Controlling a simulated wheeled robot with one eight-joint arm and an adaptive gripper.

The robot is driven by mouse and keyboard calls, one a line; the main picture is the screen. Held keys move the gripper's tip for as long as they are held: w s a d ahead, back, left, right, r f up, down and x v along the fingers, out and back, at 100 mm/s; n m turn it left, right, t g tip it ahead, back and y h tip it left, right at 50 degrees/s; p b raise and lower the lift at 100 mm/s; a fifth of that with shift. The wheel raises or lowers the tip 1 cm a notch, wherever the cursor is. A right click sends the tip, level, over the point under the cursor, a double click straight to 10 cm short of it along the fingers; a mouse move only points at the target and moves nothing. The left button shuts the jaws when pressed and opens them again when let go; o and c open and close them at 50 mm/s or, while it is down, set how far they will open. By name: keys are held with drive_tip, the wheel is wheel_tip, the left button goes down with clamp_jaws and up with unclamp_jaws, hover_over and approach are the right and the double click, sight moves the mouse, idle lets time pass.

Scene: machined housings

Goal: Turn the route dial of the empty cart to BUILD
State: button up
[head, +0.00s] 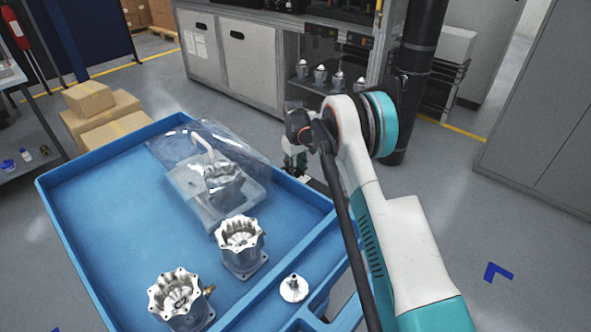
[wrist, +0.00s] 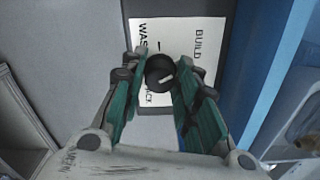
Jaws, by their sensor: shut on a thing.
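In the head view my gripper (head: 296,166) is low beyond the far right edge of a blue cart (head: 85,205); the dial is hidden there.
The blue cart carries metal housings (head: 240,246), (head: 181,299), a bagged housing (head: 222,185) and a small flanged part (head: 293,288). A blue wall (wrist: 268,75) stands close right of the plate.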

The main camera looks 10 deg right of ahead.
drive_tip(key=o, duration=1.1)
wheel_tip(320, 180, up, 12)
